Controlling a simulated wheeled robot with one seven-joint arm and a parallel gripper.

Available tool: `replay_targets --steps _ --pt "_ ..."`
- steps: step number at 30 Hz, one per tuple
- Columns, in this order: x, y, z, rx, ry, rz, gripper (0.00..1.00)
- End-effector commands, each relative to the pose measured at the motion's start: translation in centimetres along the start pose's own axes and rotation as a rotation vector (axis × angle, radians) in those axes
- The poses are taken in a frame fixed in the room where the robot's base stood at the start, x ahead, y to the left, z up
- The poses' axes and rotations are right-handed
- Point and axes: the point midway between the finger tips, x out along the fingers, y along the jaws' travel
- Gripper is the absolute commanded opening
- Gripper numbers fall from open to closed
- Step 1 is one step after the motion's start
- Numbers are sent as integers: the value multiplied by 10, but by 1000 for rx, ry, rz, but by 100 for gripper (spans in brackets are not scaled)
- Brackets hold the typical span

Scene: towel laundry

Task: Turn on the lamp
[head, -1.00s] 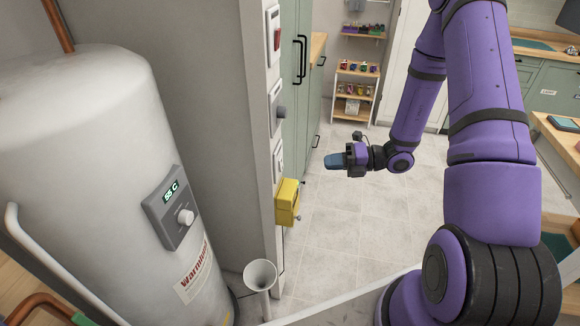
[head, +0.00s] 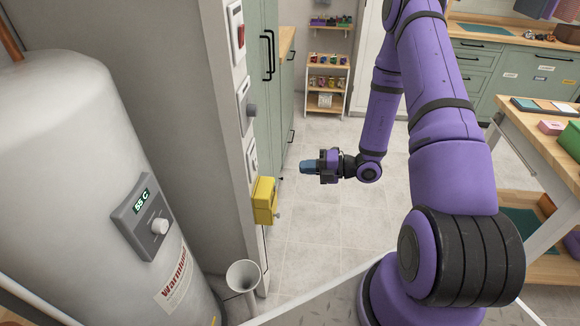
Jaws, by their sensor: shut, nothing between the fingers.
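My gripper (head: 307,167) is shut and empty, with blue fingertips pointing left toward the narrow wall end. It hangs in the air to the right of that wall end and appears apart from it. On the wall end, from top to bottom, are a panel with a red switch (head: 239,36), a panel with a grey knob (head: 251,110), a white plate that looks like a switch (head: 252,159) and a yellow box (head: 265,200). No lamp is recognisable in view. I cannot tell which control belongs to one.
A white boiler (head: 70,130) with a dial and display stands at left. A grey funnel (head: 243,276) is low beside the wall. Green cabinets (head: 268,90) and a small shelf (head: 328,72) stand behind. A wooden table (head: 540,125) is at right. The tiled floor between is clear.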

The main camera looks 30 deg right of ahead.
Motion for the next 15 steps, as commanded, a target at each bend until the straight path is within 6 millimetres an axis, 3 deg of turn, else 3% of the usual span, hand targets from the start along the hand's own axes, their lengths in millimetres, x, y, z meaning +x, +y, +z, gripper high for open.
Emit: replay_targets --steps 15 --pt "93 0 -1 -1 4 1 0"
